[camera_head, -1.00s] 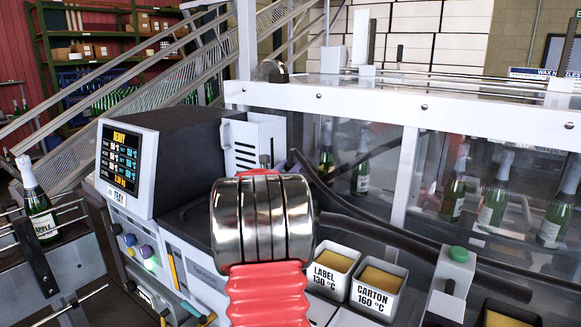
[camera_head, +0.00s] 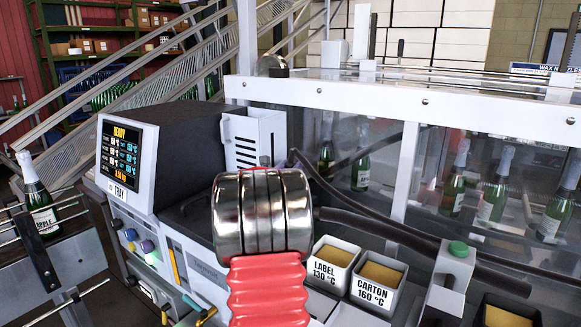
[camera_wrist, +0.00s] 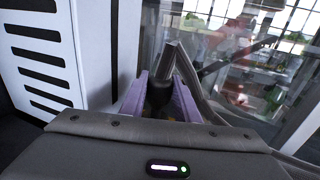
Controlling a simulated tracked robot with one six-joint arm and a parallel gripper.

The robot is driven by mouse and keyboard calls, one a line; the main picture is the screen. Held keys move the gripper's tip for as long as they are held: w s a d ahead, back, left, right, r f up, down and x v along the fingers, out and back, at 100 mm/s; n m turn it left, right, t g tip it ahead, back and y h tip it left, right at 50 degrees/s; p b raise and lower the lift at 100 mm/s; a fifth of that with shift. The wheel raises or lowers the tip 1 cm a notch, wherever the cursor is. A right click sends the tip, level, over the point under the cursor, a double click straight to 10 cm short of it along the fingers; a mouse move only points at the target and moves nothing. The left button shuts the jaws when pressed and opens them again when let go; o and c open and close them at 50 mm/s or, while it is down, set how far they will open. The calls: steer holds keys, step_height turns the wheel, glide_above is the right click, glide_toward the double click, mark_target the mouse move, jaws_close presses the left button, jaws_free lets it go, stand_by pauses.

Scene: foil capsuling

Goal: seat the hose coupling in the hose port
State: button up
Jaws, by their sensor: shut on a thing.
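In the wrist view my gripper (camera_wrist: 158,100) has two purple jaws shut around a dark body, which I take for the hose coupling (camera_wrist: 172,62). Its grey metal end points up and away from the jaws. A dark hose (camera_wrist: 203,97) bends down to the right beside the jaws. In the head view my chrome and red arm hides most of the gripper; only a small purple edge shows near the hose (camera_head: 375,228), which runs right. I cannot make out the hose port in either view, nor whether the coupling touches it.
A white slotted bracket (camera_head: 255,138) stands behind my arm, beside the dark machine with a screen (camera_head: 122,158). Wax tubs marked label (camera_head: 331,272) and carton (camera_head: 376,292) stand at the right. A clear-panelled enclosure with a white frame (camera_head: 420,102) and bottles closes off the back right.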

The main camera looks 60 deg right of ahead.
steer(key=shift+f, duration=0.4)
steer(key=o, duration=1.2)
steer(key=shift+f, duration=0.1)
steer(key=a, duration=0.4)
steer(key=s+a, duration=0.1)
steer(key=a, duration=0.8)
steer(key=shift+s+a, duration=0.25)
steer(key=shift+a, duration=0.15)
